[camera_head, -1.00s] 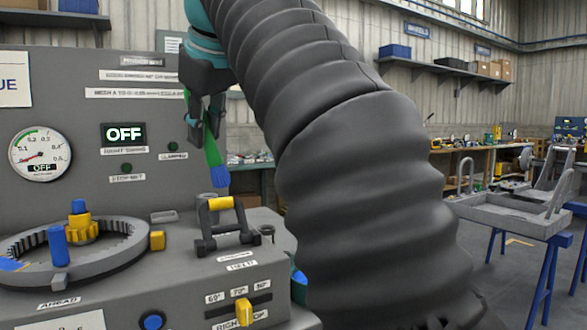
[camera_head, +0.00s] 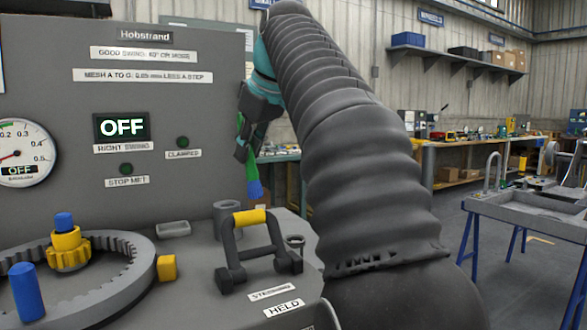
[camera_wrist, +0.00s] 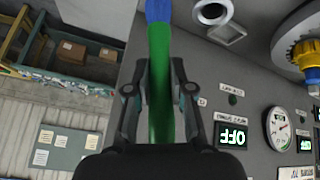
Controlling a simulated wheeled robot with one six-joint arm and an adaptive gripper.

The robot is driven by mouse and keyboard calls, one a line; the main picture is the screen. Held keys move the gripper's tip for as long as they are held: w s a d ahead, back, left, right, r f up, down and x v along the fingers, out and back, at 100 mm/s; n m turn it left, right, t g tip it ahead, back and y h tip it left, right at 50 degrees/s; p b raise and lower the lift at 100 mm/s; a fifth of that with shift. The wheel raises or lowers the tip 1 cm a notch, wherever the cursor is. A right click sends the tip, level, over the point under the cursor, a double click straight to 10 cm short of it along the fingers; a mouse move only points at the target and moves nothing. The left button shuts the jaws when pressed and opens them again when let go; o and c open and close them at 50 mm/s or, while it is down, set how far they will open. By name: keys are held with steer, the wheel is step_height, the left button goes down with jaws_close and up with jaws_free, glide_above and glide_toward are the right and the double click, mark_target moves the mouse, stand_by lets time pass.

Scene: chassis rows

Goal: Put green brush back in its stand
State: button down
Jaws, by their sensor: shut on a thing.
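The green brush (camera_head: 245,132) has a green handle and a blue tip (camera_head: 255,190), which points down. My gripper (camera_head: 243,145) is shut on the handle and holds the brush in the air by the console's right edge. In the wrist view the handle (camera_wrist: 160,85) runs between both fingers and the blue end reaches the top edge. I cannot tell which is the stand. A round open ring (camera_wrist: 212,12) shows in the wrist view.
A clamp with a yellow grip (camera_head: 250,217) stands on the console top. A toothed ring (camera_head: 125,272) with a yellow gear (camera_head: 68,249) lies left, beside a yellow block (camera_head: 166,268). A shallow tray (camera_head: 173,229) lies by the upright panel (camera_head: 200,120).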

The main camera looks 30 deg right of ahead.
steer(key=w+d+f+m+y+b, duration=0.1)
steer(key=w+d+f+b, duration=0.1)
steer(key=d+f, duration=0.8)
steer(key=shift+w+d+f, duration=0.15)
steer(key=shift+w+d, duration=0.6)
steer(key=shift+d, duration=0.05)
steer(key=shift+f+b, duration=0.35)
step_height(320, 180, down, 6)
steer(key=b, duration=0.4)
steer(key=shift+f+b, duration=0.2)
steer(key=shift+b, duration=0.2)
stand_by(0.9)
steer(key=c, duration=0.9)
jaws_free()
steer(key=shift+c, duration=0.2)
